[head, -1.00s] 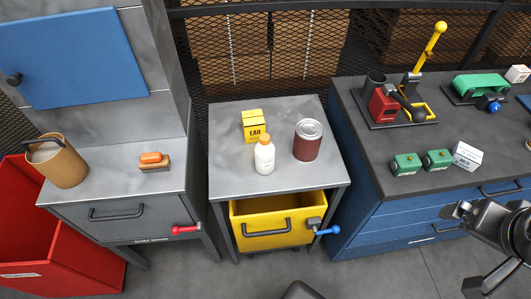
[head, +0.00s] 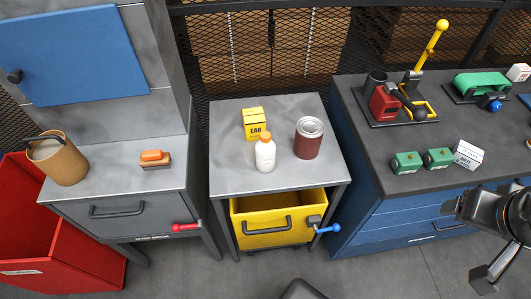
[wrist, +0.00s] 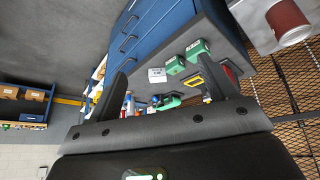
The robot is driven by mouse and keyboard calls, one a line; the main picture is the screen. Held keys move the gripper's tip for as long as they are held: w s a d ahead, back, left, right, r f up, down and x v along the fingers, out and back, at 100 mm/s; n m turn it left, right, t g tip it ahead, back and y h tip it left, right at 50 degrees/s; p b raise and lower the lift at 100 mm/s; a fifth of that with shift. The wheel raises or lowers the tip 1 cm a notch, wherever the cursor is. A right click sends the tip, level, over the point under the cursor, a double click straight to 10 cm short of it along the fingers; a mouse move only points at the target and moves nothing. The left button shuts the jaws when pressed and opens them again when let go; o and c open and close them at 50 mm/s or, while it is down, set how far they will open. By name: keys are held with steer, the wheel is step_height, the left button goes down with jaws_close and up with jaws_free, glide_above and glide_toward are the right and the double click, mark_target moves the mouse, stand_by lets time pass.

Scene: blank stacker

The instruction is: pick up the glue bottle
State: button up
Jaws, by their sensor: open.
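The glue bottle (head: 265,155) is white with an orange cap. It stands upright on the grey middle table (head: 235,178), between a yellow box and a dark red can. My gripper (head: 468,245) is at the lower right of the head view, in front of the blue cabinet and well to the right of the bottle. In the wrist view my gripper (wrist: 165,95) is open, with nothing between its fingers. The bottle is not visible in the wrist view.
The yellow box (head: 255,125) is behind the bottle, and the can (head: 308,140) is to its right; the can also shows in the wrist view (wrist: 288,22). An open yellow drawer (head: 270,210) juts out below. Green blocks (head: 406,162) sit on the blue cabinet (head: 400,222).

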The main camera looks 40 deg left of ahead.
steer(key=w+a+n, duration=0.7)
steer(key=a+n, duration=0.4)
steer(key=n+g, duration=0.1)
steer(key=n, duration=2.3)
glide_above(266, 137)
steer(key=s, duration=0.2)
step_height(266, 137, down, 11)
steer(key=shift+y, duration=0.3)
steer(key=x, duration=0.4)
steer(key=shift+d+f, duration=0.1)
steer(key=shift+f, duration=0.35)
steer(key=shift+a+x, duration=0.15)
steer(key=shift+x, duration=1.25)
steer(key=shift+a+x, duration=0.1)
steer(key=shift+x, duration=1.35)
steer(key=shift+s, duration=0.1)
steer(key=shift+c, duration=0.6)
